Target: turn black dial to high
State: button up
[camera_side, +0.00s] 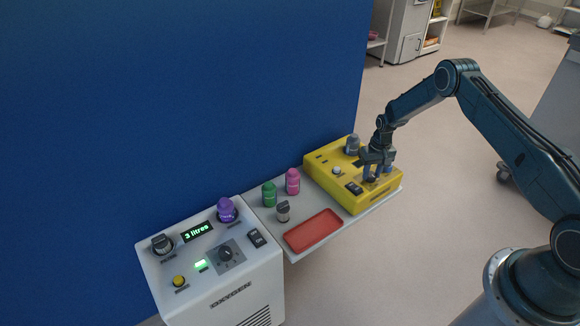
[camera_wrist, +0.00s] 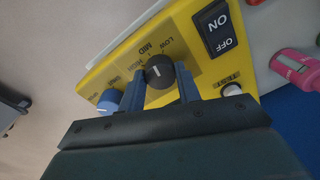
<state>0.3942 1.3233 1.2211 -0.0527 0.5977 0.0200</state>
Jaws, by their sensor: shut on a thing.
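The yellow box (camera_side: 340,190) stands at the back end of the grey shelf. In the wrist view the black dial (camera_wrist: 160,75) sits on its panel, with LOW, MID and HIGH printed around it. Its white mark points up the picture, roughly toward MID; I cannot tell exactly. My gripper (camera_wrist: 160,88) is shut on the dial, one finger at each side. In the side view my gripper (camera_side: 374,178) is down on the box's right part and mostly hides the dial.
Close by are a blue knob (camera_wrist: 109,101), a white button (camera_wrist: 232,90) and an ON/OFF switch (camera_wrist: 215,30). A red tray (camera_side: 314,231) and green (camera_side: 269,194) and pink (camera_side: 292,182) bottles occupy the shelf. A white oxygen unit (camera_side: 215,290) with its own dials stands in front.

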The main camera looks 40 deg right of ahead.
aim_at(371, 173)
jog(key=n, duration=0.5)
jog(key=shift+w+n, duration=0.1)
jog(key=shift+n, duration=0.2)
jog(key=n, duration=0.5)
jog(key=shift+n, duration=0.3)
jog(key=o, duration=1)
jog(key=shift+r, duration=0.15)
jog(key=shift+g, duration=0.3)
jog(key=r, duration=1.3)
jog(key=shift+w+d+r, duration=0.15)
jog(key=shift+d+r, duration=0.1)
